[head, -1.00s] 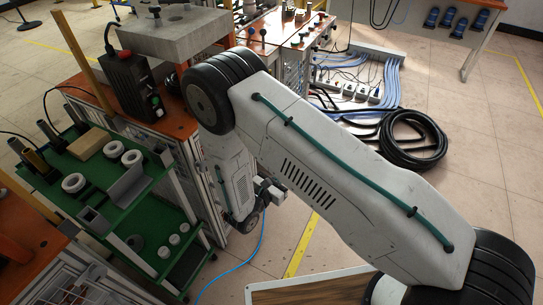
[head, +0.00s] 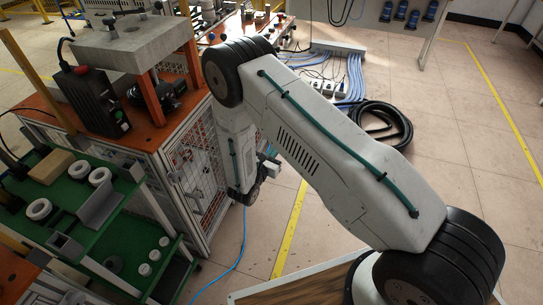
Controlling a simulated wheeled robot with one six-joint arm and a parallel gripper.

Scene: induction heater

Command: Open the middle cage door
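The caged cabinet with wire-mesh doors (head: 190,168) stands under the orange worktop, left of centre in the head view. Its mesh front faces right, and my arm hides part of it. I cannot clearly tell the middle door from its neighbours, and I see no door standing open. My gripper (head: 271,158) is small in the view, beside my wrist and to the right of the mesh front. It appears apart from the mesh. Its fingers are too small and partly hidden to tell whether they are open or shut.
A green shelf cart (head: 118,222) with white rings and blocks stands at left, close to the cabinet. A black cable coil (head: 388,125) and blue cables lie on the floor behind my arm. A blue cable (head: 238,262) crosses the floor in front. Floor at right is clear.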

